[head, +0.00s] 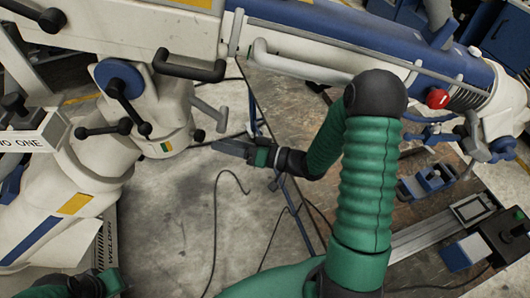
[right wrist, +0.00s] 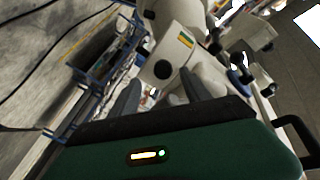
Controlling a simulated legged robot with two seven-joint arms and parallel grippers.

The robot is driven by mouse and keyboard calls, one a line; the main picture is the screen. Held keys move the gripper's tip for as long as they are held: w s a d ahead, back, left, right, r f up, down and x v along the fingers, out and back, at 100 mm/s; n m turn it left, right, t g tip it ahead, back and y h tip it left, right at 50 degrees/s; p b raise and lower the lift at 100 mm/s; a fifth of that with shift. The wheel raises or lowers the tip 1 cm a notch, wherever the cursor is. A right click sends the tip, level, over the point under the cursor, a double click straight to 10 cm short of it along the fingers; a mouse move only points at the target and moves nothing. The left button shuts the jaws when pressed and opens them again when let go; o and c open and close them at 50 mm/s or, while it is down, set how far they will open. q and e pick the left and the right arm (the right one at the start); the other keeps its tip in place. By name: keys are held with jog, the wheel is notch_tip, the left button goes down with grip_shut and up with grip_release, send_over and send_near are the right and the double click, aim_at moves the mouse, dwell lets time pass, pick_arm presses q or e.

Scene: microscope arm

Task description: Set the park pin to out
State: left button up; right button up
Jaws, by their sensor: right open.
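The white microscope arm has a short vertical post (head: 165,125) with a green and yellow label. A small dark knob (head: 198,135) sticks out of the post's right side and may be the park pin. In the right wrist view the knob (right wrist: 163,69) is a dark round end on the white post, below the label. My right gripper (head: 222,146) is open and empty, just right of the knob and pointing at it. In the right wrist view its fingers (right wrist: 160,80) stand apart, with the knob showing between them. Part of my left arm (head: 90,285) shows at the bottom left; its fingers cannot be made out.
Black clamp levers (head: 122,90) and a black handle (head: 190,68) stick out near the post. A grey lever (head: 210,112) lies just above my right gripper. A red knob (head: 438,98) is on the blue and white boom. A workbench (head: 430,205) with tools stands at right.

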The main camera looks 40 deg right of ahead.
pick_arm(q)
jog(key=r+p, duration=0.2)
jog(key=shift+d+r, duration=0.3)
jog(key=shift+d, duration=0.1)
pick_arm(e)
jog(key=v, duration=1.1)
jog(key=shift+d+f, duration=0.2)
jog(key=shift+d, duration=0.25)
